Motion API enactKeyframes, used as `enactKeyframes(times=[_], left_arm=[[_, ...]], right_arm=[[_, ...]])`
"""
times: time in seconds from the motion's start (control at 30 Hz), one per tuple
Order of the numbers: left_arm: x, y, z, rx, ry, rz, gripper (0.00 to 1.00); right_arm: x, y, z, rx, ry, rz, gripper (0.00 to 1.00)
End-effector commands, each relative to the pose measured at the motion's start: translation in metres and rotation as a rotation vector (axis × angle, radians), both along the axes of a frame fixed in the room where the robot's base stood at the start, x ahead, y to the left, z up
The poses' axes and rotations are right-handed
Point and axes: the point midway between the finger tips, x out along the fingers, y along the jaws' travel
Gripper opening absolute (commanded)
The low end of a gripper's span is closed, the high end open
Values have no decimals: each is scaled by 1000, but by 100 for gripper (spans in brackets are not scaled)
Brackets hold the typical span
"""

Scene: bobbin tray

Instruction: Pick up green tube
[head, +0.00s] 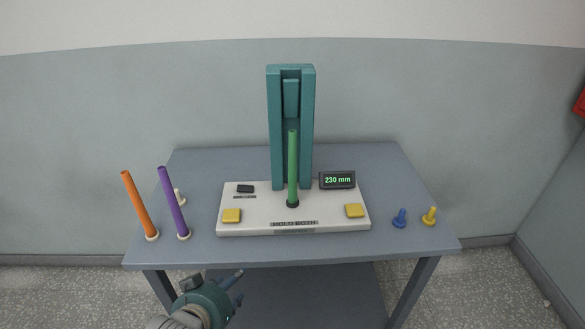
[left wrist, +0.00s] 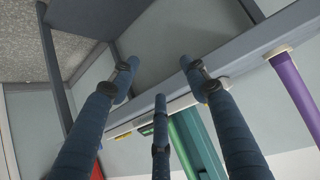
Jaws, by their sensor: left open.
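The green tube (head: 292,165) stands upright in a dark round socket on the white base (head: 260,211), in front of the teal column (head: 274,130). My left gripper (head: 236,286) is at the bottom of the head view, in front of the table's front edge and apart from the tube. In the left wrist view its fingers (left wrist: 160,78) are spread and empty. A green strip, seemingly the tube (left wrist: 181,148), shows partly behind the fingers there. My right gripper is not in view.
An orange tube (head: 138,204) and a purple tube (head: 172,200) stand tilted at the table's left. Yellow buttons (head: 231,216) and a display reading 230 mm (head: 338,180) are on the device.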

Motion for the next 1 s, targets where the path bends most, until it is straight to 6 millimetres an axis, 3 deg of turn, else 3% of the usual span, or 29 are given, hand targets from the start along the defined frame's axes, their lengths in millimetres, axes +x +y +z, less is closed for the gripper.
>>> enactKeyframes(times=[0.03,0.1,0.27,0.4,0.6,0.77,1.0], left_arm=[[3,-5,23,-11,-36,-8,46],[18,-15,50,-33,-102,-27,46],[59,-42,96,-85,-252,-76,46],[91,-68,145,-137,-396,-137,46],[122,-103,215,-211,-581,-236,46],[132,-116,240,-241,-644,-278,46],[163,-136,243,-246,-648,-280,46]], right_arm=[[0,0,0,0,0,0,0],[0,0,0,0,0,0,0],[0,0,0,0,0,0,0],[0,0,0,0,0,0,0],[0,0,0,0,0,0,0],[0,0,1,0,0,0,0],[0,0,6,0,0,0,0]])
